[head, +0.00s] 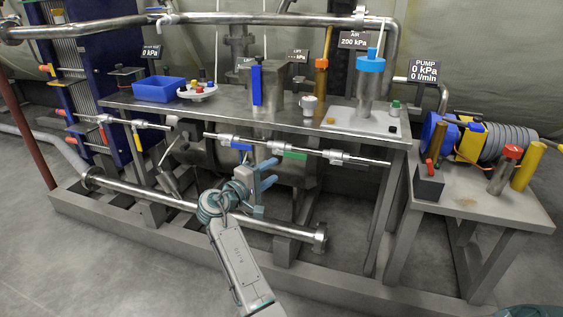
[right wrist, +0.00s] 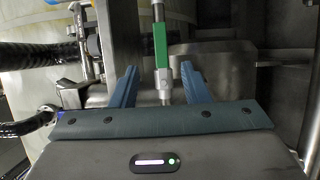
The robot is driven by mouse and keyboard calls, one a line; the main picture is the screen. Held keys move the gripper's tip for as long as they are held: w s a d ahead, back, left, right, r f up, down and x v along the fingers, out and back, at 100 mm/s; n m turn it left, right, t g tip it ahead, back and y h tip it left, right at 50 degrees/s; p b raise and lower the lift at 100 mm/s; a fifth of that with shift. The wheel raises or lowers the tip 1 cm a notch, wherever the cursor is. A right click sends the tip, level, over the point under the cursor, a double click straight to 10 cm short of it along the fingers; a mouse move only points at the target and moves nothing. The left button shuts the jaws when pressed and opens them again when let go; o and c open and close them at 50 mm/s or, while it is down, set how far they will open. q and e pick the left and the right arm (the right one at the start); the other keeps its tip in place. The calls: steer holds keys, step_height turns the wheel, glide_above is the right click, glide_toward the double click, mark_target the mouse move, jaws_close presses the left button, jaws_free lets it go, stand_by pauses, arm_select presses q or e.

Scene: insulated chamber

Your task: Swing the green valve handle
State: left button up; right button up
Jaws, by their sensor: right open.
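The green valve handle (head: 290,154) lies along the thin pipe under the front edge of the bench, right of a blue handle (head: 241,146). My right gripper (head: 274,173) is open, just below and left of the green handle in the head view. In the right wrist view the green handle (right wrist: 161,46) runs up and down the picture, and its line passes between the open fingers (right wrist: 158,72). Gaps show on both sides, so nothing is gripped. How deep it lies between the fingers I cannot tell. My left gripper is not in view.
The steel bench (head: 225,112) overhangs the pipe, with a blue tray (head: 158,89) and metal vessel on top. A thick pipe (head: 275,225) runs low beneath my right gripper. Yellow (head: 138,142) and red levers sit left. A pump table (head: 495,206) stands right.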

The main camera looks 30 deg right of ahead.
mark_target(297, 157)
steer(key=b+x, duration=0.1)
steer(key=x, duration=0.9)
steer(key=shift+s+f, duration=0.1)
steer(key=shift+f, duration=0.05)
jaws_close()
